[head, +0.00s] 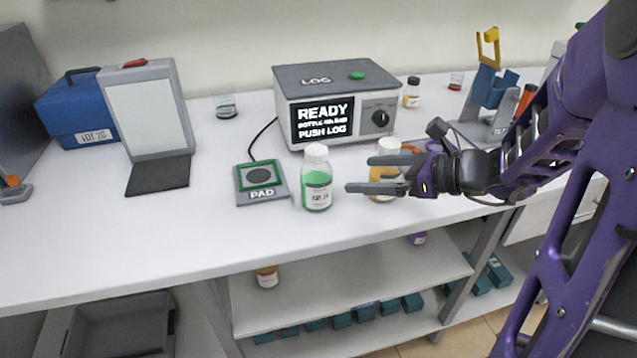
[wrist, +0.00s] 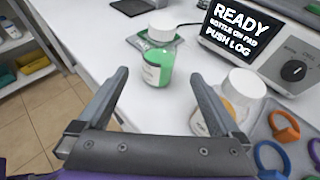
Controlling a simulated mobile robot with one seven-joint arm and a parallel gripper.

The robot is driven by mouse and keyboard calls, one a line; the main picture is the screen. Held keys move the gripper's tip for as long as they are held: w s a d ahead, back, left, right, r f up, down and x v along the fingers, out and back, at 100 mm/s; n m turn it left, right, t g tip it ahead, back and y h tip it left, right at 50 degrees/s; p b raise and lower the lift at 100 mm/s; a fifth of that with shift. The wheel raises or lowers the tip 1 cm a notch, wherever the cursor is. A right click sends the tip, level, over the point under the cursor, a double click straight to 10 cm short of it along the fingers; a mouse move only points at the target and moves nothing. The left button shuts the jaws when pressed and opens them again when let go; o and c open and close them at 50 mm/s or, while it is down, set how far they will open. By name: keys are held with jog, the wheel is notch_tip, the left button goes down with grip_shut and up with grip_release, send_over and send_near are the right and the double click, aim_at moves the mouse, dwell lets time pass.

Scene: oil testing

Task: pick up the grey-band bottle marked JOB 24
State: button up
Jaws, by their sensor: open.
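A white-capped bottle with green contents (head: 317,186) stands upright near the bench's front, right of the pad. Its white label carries small print that I cannot read surely as JOB 24, and I cannot make out a grey band. It also shows in the wrist view (wrist: 157,62), ahead of and between my fingertips. A second white-capped bottle with amber contents (head: 387,150) stands behind my gripper, partly hidden; in the wrist view it is beside the right finger (wrist: 246,86). My gripper (head: 358,174) is open and empty, pointing left, apart from the green bottle.
The pad (head: 262,183) is cabled to the log box (head: 335,105), whose screen reads READY. Colored rings (wrist: 284,127) lie in a tray at right. A black-capped bottle (head: 411,93) stands behind. Another bottle (head: 267,277) is on the lower shelf. The bench front-left is clear.

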aim_at(317, 172)
jog(key=x, duration=0.4)
jog(key=b+x, duration=0.1)
jog(key=x, duration=0.7)
jog(key=shift+w+a+r+b, duration=0.1)
jog(key=shift+a+r+b, duration=0.05)
jog(key=shift+a+b, duration=0.2)
jog(key=shift+c, duration=0.3)
grip_shut()
